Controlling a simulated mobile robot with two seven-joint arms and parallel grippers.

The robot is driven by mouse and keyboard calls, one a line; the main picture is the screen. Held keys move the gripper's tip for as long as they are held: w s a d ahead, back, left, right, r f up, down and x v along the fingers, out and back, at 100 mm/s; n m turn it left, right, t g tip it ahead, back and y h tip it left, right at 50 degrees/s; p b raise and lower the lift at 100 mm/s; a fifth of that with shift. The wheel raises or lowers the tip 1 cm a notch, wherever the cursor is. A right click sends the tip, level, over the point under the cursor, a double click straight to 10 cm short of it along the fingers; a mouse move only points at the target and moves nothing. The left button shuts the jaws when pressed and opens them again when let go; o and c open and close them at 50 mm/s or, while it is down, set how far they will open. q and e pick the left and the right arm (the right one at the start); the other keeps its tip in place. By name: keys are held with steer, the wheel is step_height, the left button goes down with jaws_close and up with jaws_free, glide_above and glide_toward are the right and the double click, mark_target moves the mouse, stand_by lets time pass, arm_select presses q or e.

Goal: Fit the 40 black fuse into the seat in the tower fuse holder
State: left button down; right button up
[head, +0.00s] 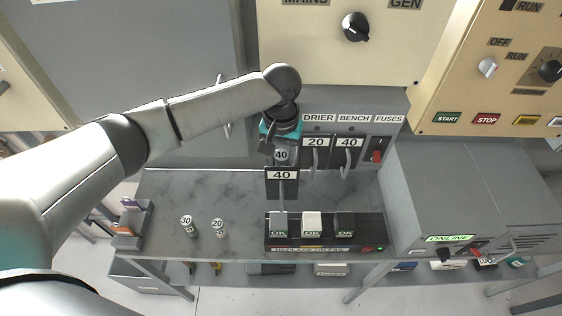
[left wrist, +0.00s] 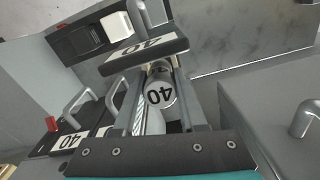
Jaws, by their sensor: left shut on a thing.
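My left gripper (head: 283,140) is shut on the 40 black fuse (head: 281,155), in front of the panel's left fuse position. In the left wrist view the fuse's round white end marked 40 (left wrist: 160,92) shows between the two fingers (left wrist: 162,72); most of its body is hidden. The tower fuse holder (head: 282,174), a black front with a white 40 label and grey handle, is just below the fuse. It also shows just beyond the fingertips in the left wrist view (left wrist: 146,50). The seat is hidden, and I cannot tell whether the fuse touches it. My right gripper is not in view.
Holders marked 20 (head: 316,142) and 40 (head: 348,142) sit to the right in the panel. Loose fuses 30 (head: 187,224) and 20 (head: 218,227) stand on the grey bench. A black rack (head: 322,241) at the bench's front holds several blocks.

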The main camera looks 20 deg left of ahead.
arm_select(q)
steer(key=shift+s+f, duration=0.25)
steer(key=shift+f, duration=0.45)
steer(key=shift+w+d, duration=0.1)
steer(key=shift+w, duration=0.1)
steer(key=shift+s, duration=0.1)
steer(key=shift+f, duration=0.35)
steer(key=shift+c, duration=2.3)
jaws_free()
steer(key=shift+r, duration=0.1)
